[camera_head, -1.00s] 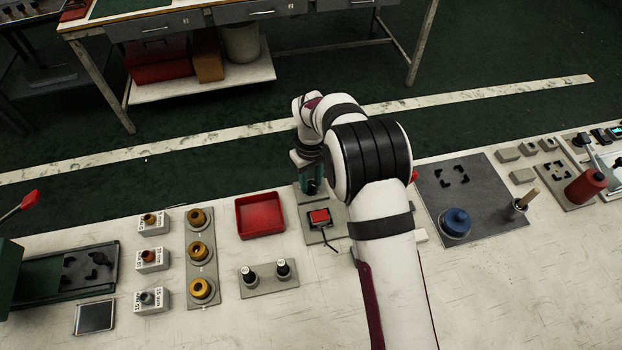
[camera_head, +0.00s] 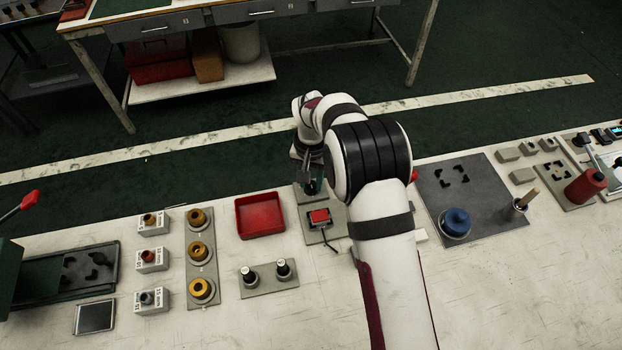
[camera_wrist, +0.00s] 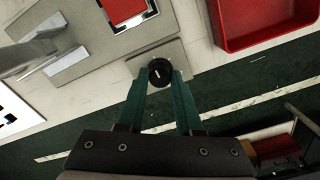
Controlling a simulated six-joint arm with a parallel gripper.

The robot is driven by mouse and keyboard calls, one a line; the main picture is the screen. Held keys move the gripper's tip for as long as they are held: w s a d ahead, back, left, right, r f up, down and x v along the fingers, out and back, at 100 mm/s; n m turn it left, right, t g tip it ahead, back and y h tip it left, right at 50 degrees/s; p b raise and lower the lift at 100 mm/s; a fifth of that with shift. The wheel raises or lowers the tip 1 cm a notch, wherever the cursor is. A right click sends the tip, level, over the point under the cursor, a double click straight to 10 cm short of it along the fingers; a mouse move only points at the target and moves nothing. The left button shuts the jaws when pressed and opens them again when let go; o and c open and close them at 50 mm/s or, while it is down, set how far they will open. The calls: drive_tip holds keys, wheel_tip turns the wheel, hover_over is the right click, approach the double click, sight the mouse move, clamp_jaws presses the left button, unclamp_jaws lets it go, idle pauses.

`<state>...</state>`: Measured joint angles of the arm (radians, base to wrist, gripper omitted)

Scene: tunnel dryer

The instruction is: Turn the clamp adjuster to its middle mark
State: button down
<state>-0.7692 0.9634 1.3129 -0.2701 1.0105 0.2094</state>
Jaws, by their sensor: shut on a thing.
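The clamp adjuster is a round black knob (camera_wrist: 160,73) with a short white line on its top, on a grey plate (camera_wrist: 136,63) in the wrist view. My gripper (camera_wrist: 160,82) has its two green fingers closed on the sides of the knob. In the head view my gripper (camera_head: 314,186) is low over the grey plate at the far edge of the bench, partly hidden by my arm. The knob is hard to make out there. No marks around the knob can be read.
A red button (camera_head: 319,216) on a grey plate sits just in front of my gripper. A red tray (camera_head: 260,215) lies to its left. A metal clamp-like part (camera_wrist: 45,50) shows in the wrist view. The blue knob (camera_head: 456,222) stands farther right.

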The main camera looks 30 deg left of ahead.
sight(311, 184)
drive_tip(key=shift+m, duration=0.5)
drive_tip(key=c, duration=0.6)
unclamp_jaws()
wheel_tip(311, 184, up, 16)
drive_tip(key=shift+f, duration=0.1)
